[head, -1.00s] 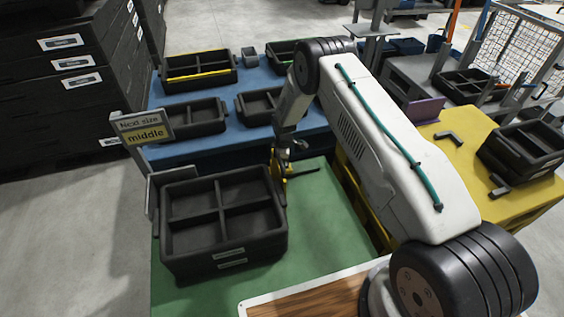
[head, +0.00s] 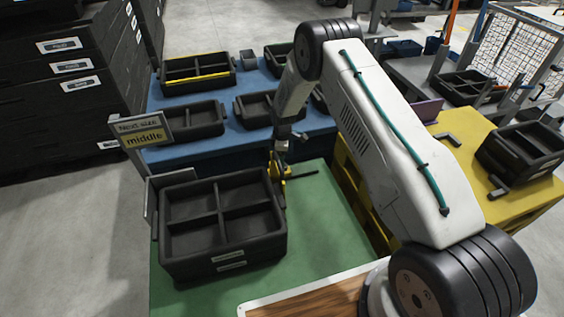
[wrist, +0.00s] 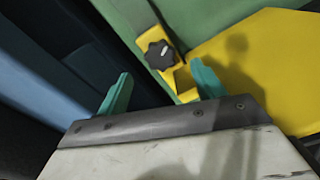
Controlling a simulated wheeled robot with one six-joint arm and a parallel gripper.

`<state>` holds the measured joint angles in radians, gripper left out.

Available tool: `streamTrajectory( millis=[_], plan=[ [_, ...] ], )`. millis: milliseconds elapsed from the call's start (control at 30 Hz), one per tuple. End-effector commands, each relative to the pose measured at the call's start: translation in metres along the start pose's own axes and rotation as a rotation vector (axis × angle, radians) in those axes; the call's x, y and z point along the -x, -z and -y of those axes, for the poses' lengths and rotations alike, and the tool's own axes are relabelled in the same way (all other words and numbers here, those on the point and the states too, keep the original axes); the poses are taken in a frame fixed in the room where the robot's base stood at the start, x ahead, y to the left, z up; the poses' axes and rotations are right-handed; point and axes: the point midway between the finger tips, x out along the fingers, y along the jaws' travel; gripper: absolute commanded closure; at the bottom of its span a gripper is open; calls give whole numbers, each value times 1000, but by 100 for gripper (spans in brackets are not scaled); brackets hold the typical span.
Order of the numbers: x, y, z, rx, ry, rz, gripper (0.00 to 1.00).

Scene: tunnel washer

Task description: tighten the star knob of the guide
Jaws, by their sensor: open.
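The star knob (wrist: 160,55) is a black lobed knob with a pale mark on it. In the head view the guide (head: 277,170) shows as a small yellow part beside the black divided crate. My arm's end is over it and hides the knob there.
The black divided crate (head: 167,232) stands on the green table (head: 325,215), close to the guide's left. A sign reading "Next size middle" (head: 143,130) stands behind it. A blue table (head: 200,147) with black bins is beyond; a yellow table (head: 470,150) is at right.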

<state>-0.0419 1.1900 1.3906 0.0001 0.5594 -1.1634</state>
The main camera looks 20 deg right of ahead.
Motion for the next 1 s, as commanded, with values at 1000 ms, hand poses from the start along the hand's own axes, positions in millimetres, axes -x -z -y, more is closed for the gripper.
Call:
streamTrajectory(
  millis=[1000],
  plan=[
    [213,-16,22,-228,-27,-15,32]
  ],
)
